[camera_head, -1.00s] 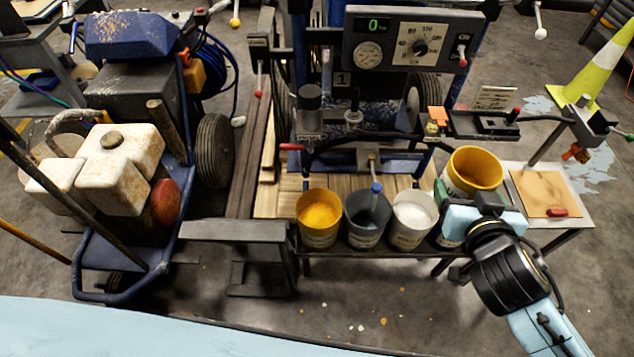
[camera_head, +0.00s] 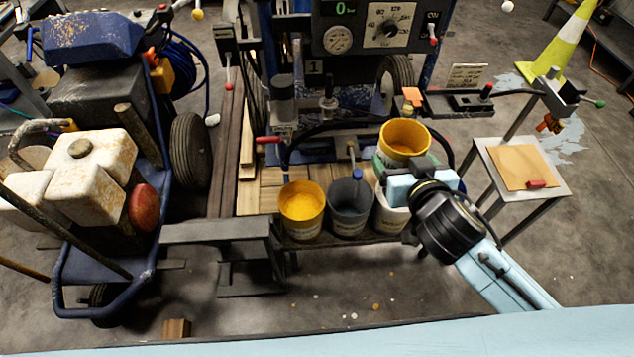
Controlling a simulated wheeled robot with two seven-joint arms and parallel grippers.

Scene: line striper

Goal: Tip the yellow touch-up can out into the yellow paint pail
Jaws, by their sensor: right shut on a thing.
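The yellow touch-up can (camera_head: 404,134) is held up at the right end of the row of pails, its open mouth and inside facing my camera. My right gripper (camera_head: 402,166) is shut on it. Its fingertips are mostly hidden behind the wrist and the can. The yellow paint pail (camera_head: 302,214) stands upright at the left end of the row, with bright yellow paint inside. The can is to the right of this pail and apart from it. My left gripper is not in view.
A dark grey pail (camera_head: 349,222) with a blue-tipped stick stands beside the yellow pail. A white pail (camera_head: 387,218) is partly hidden by my right wrist. The striper's control panel (camera_head: 368,28) rises behind. A small side table (camera_head: 481,150) stands at right.

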